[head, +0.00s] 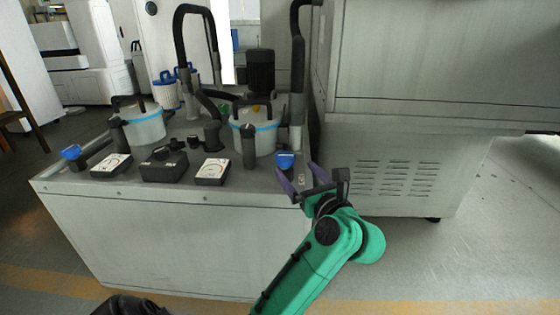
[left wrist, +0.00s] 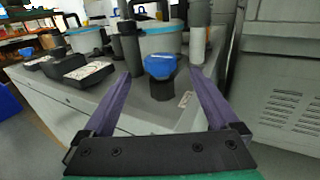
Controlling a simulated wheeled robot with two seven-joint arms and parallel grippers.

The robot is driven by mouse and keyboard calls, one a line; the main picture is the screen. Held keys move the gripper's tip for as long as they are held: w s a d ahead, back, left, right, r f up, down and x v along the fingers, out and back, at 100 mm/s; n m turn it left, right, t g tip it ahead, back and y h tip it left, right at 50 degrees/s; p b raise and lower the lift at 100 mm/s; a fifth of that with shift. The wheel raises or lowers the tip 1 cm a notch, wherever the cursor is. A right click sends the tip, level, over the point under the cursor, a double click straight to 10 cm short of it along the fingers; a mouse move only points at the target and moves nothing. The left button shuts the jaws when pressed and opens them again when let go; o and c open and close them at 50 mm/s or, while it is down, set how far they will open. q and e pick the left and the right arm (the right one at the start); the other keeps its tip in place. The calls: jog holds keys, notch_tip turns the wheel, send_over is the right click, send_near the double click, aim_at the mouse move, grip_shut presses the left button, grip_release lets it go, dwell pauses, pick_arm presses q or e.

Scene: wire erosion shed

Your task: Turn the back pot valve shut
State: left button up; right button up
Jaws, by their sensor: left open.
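A blue valve handle (head: 285,160) stands at the right front corner of the cart top, in front of a clear pot (head: 262,138) with a blue band. In the left wrist view the same blue handle (left wrist: 160,66) sits on a dark round base, centred between the fingers and beyond them. A second blue valve handle (head: 71,152) is at the left front corner, near another blue-banded pot (head: 146,126). I cannot tell from any label which is the back pot. My left gripper (head: 299,176) is open and empty, just short of the right handle, apart from it. My right gripper is not in view.
The grey cart top (head: 140,190) holds dial gauges (head: 211,171), a black box (head: 164,166) and dark upright cylinders (head: 249,146). Black hoses (head: 181,40) rise behind. A large grey machine cabinet (head: 400,165) stands close on the right. Open floor lies at the lower right.

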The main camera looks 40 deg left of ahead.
aim_at(281, 153)
pick_arm(q)
jog(key=b+x, duration=0.1)
jog(key=x, duration=1)
jog(key=shift+a, duration=0.1)
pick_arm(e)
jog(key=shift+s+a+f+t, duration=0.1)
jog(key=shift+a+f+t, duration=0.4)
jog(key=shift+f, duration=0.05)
pick_arm(q)
jog(key=c, duration=1.4)
